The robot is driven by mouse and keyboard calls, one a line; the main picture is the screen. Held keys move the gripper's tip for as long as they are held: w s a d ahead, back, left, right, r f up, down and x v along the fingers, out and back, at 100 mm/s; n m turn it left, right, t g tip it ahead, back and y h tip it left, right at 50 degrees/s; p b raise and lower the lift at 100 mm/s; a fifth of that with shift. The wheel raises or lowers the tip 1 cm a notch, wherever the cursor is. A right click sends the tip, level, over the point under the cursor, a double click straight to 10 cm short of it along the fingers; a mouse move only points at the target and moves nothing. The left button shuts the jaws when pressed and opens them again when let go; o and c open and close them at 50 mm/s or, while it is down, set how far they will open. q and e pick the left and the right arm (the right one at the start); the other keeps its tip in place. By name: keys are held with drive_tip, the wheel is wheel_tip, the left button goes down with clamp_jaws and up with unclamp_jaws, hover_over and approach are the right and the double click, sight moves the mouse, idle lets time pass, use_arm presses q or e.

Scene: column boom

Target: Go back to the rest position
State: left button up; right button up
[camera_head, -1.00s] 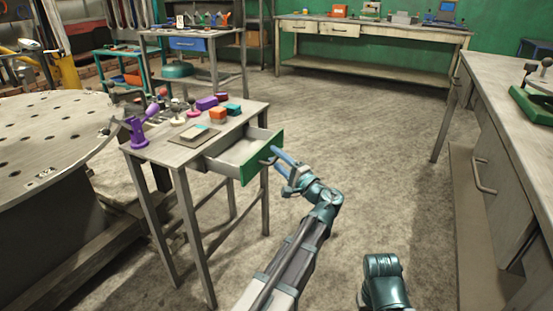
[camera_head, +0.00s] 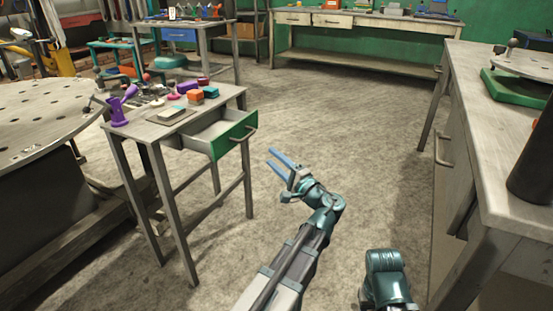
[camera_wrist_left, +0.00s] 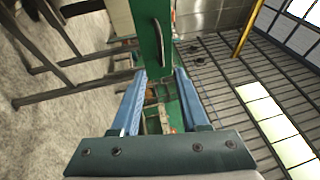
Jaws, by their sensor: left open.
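My left gripper (camera_head: 280,164) is open and empty, over bare floor to the right of the small table. Its two blue fingers also show in the left wrist view (camera_wrist_left: 158,100), spread apart. The open drawer (camera_head: 232,136) with a green front and a handle juts from the small table (camera_head: 150,130). The gripper is apart from the drawer's handle (camera_head: 243,135). In the left wrist view the green drawer front (camera_wrist_left: 150,35) stands beyond the fingertips. Part of my right arm shows at the bottom, but its gripper is out of view.
Small coloured blocks (camera_head: 196,96) and a purple object (camera_head: 119,112) stand on the small table. A round perforated table (camera_head: 35,115) is at left. A long workbench (camera_head: 470,110) runs along the right, with a dark cylinder on it. The floor (camera_head: 340,130) between is clear.

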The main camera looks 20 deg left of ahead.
idle(0.4)
use_arm(q)
drive_tip(key=s+d+f+n+g+h+p, duration=0.1)
drive_tip(key=s+d+f+g+h+p, duration=0.25)
drive_tip(key=s+f, duration=0.2)
drive_tip(key=s+d+f+n+g+h+p, duration=0.2)
drive_tip(key=s+d+f+h, duration=0.2)
drive_tip(key=f+h, duration=0.15)
drive_tip(key=s+d+f+g+h+p, duration=0.2)
drive_tip(key=s+d+f+h, duration=0.15)
drive_tip(key=s+d, duration=0.35)
drive_tip(key=s+d+f+g+h+p, duration=0.2)
drive_tip(key=s+d+h, duration=0.3)
drive_tip(key=d, duration=0.4)
wheel_tip(320, 180, up, 38)
drive_tip(key=p, duration=3.7)
drive_tip(key=shift+s+d+m+y+p, duration=0.3)
drive_tip(key=shift+s+y, duration=0.05)
drive_tip(key=shift+y, duration=0.1)
drive_tip(key=shift+a, duration=0.1)
